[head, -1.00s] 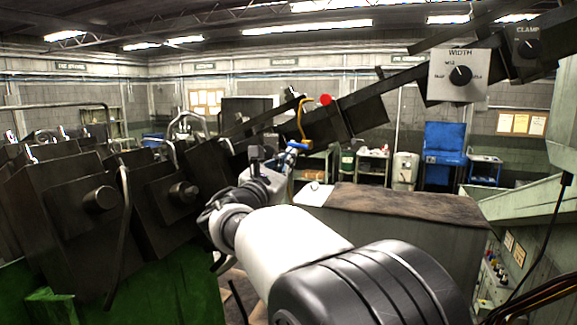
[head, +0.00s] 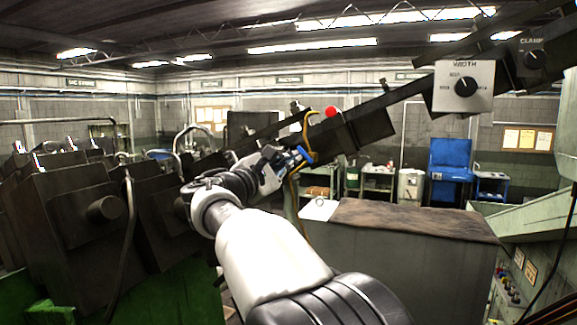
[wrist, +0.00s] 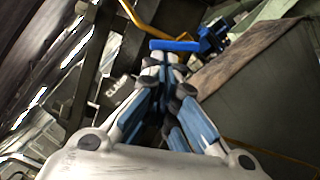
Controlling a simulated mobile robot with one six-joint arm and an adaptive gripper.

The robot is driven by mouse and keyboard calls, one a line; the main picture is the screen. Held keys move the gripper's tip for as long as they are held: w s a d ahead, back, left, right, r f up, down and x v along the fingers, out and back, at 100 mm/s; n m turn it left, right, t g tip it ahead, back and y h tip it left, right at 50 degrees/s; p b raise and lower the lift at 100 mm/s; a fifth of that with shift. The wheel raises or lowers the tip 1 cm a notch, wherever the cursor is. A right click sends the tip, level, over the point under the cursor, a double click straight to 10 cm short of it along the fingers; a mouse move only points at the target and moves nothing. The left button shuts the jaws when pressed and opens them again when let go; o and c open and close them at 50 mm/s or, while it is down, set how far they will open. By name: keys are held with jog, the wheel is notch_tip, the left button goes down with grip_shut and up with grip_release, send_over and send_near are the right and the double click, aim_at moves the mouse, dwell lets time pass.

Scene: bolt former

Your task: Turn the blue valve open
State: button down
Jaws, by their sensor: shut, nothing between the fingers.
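The blue valve handle (wrist: 175,45) is a bar across the top middle of the wrist view, in front of my fingertips. More blue valve parts (wrist: 212,38) lie to its right. In the head view the blue valve (head: 305,154) sits beside a yellow hose, under the dark sloping beam. My gripper (wrist: 163,60) is shut and empty, its blue-padded fingers pointing at the handle. The tips are at or very near the bar; I cannot tell whether they touch. In the head view my gripper (head: 285,160) reaches the valve from the left and partly covers it.
A yellow hose (head: 293,195) hangs by the valve. A sloping beam (head: 365,125) with a red button (head: 331,112) and a width dial panel (head: 463,86) runs above. A brown-topped cabinet (head: 410,220) stands at right. Dark machine blocks (head: 75,205) fill the left.

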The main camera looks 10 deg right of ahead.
notch_tip(320, 180, up, 2)
jog(key=m+g, duration=0.1)
jog(key=m, duration=0.2)
jog(key=m+p, duration=0.1)
jog(key=m, duration=0.2)
jog(key=shift+s+d+r+g, duration=0.1)
jog(key=shift+d+r+g, duration=0.1)
jog(key=shift+g, duration=0.2)
jog(key=shift+r, duration=0.2)
dwell(0.7)
dwell(0.4)
